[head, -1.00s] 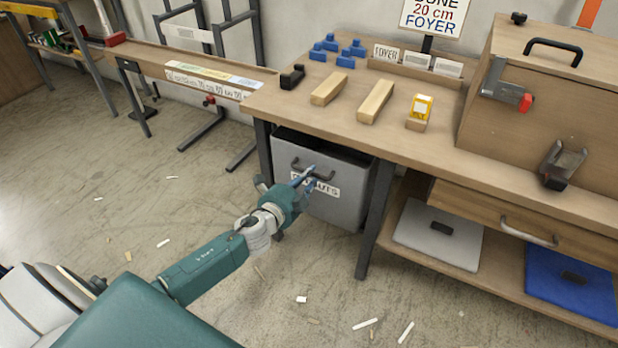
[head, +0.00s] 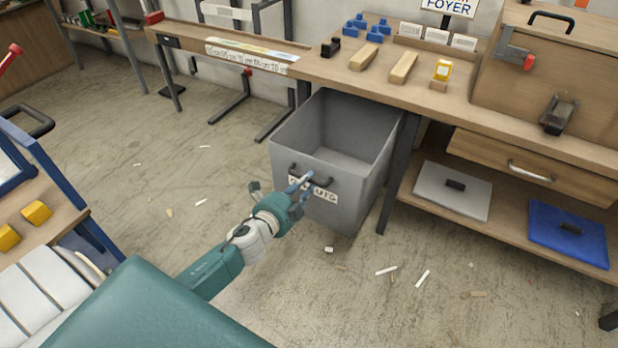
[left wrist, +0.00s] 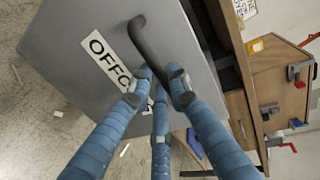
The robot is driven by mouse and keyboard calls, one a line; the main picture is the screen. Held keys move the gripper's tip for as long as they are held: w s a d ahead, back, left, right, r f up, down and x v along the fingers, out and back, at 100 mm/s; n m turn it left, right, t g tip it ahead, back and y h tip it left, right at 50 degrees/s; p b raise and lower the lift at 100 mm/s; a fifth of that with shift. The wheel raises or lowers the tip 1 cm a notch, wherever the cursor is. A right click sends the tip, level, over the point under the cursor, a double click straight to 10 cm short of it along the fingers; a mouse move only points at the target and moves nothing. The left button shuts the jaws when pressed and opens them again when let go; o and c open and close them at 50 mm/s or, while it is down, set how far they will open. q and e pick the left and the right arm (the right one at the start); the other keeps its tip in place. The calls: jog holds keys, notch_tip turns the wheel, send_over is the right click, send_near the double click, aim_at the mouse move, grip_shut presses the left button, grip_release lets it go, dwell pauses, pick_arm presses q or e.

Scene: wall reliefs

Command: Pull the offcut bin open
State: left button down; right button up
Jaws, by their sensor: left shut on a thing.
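The offcut bin (head: 350,205) is a grey open-topped box, pulled out from under the workbench; its inside looks empty. Its dark handle (head: 322,180) is on the front face above a white label. My left gripper (head: 302,186) is shut on the handle, its blue fingers partly covering the label. In the left wrist view, the bin front (left wrist: 90,50) appears tilted, and the fingers (left wrist: 160,85) close around the dark handle (left wrist: 155,48). My right gripper is not in view.
The workbench (head: 440,100) carries wooden blocks, blue pieces and a large wooden box (head: 550,75). A shelf below holds a grey lid (head: 445,195) and a blue lid (head: 570,235). A cart with yellow blocks (head: 36,212) stands at left. Small scraps litter the otherwise clear floor.

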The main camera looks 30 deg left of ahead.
pick_arm(q)
jog(key=shift+s, duration=0.5)
jog(key=c, duration=1.6)
grip_release()
jog(key=shift+c, duration=0.2)
jog(key=v, duration=1.2)
